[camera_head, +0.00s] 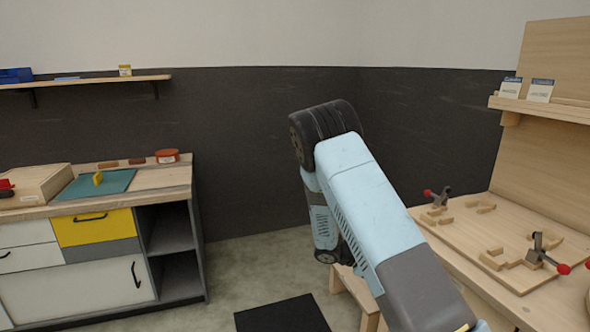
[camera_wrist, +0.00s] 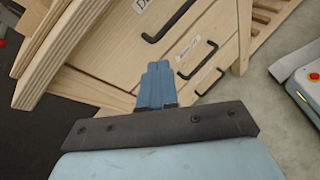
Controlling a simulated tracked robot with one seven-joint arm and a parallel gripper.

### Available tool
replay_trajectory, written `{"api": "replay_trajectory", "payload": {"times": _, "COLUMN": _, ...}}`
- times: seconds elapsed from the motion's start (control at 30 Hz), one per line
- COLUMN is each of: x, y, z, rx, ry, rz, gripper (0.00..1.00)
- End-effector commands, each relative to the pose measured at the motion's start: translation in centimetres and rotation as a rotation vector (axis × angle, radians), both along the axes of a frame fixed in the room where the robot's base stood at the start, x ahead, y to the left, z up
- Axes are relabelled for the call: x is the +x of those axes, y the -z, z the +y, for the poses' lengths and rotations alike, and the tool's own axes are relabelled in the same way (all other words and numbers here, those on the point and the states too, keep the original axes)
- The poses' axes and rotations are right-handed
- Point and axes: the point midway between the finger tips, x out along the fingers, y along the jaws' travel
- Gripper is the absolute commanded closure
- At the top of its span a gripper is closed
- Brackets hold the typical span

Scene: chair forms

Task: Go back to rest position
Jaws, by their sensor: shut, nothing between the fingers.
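My gripper (camera_wrist: 156,84) shows in the wrist view with its two blue fingers together and nothing between them. It points toward a light wooden drawer unit (camera_wrist: 222,72) with black handles and white labels. I cannot tell how far the fingertips are from it. In the head view my blue and grey arm (camera_head: 370,205) rises from the bottom right and bends at a black joint near the middle. The forearm hangs down behind the upper link. The gripper itself is hidden in the head view.
A workbench (camera_head: 460,240) with red-knobbed clamps (camera_head: 547,252) stands right, near my arm. A shelf (camera_head: 545,107) with cards is above it. A left cabinet (camera_head: 95,240) holds a teal mat (camera_head: 112,187) and red tin (camera_head: 167,156). Open floor (camera_head: 250,265) with a black mat (camera_head: 282,315) lies between.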

Motion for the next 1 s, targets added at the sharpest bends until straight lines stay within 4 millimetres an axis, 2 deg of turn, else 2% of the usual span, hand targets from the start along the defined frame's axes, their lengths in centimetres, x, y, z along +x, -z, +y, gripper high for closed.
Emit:
{"api": "replay_trajectory", "payload": {"times": 0.1, "x": -0.9, "y": -2.8, "z": 0.0, "rx": 0.074, "ry": 0.065, "rz": -0.057, "gripper": 1.00}}
{"api": "replay_trajectory", "payload": {"times": 0.4, "x": -3.8, "y": -9.2, "z": -0.1, "rx": 0.248, "ry": 0.216, "rz": -0.194, "gripper": 1.00}}
{"api": "replay_trajectory", "payload": {"times": 1.0, "x": -11.2, "y": -20.7, "z": 0.6, "rx": 0.590, "ry": 0.462, "rz": -0.474, "gripper": 1.00}}
